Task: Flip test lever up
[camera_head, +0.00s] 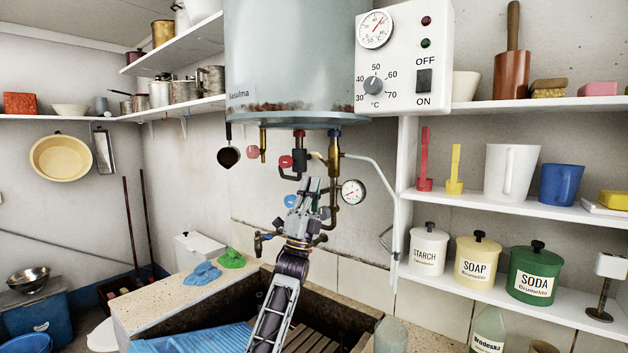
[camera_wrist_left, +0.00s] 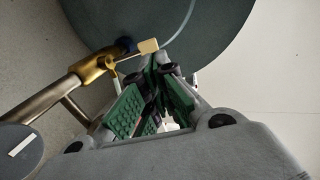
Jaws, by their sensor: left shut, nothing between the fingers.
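A brass fitting (camera_head: 334,152) hangs under the boiler at the right end of its pipes. In the left wrist view the brass fitting (camera_wrist_left: 90,68) carries a thin lever with a flat cream paddle (camera_wrist_left: 146,47), pointing out to the right and slightly up. My left gripper (camera_head: 314,184) is below this fitting, in front of the pipes; it is shut and empty. In the left wrist view its green-padded fingers (camera_wrist_left: 160,72) are close beneath the paddle; I cannot tell whether they touch it. My right gripper is not in view.
The boiler (camera_head: 290,60) hangs overhead, with a control box (camera_head: 402,90) beside it. A pressure gauge (camera_head: 353,192), red-handled valve (camera_head: 286,162) and blue-handled valve (camera_head: 290,201) crowd around the gripper. Shelves stand right, with a starch canister (camera_head: 428,252). The stone trough (camera_head: 340,312) is below.

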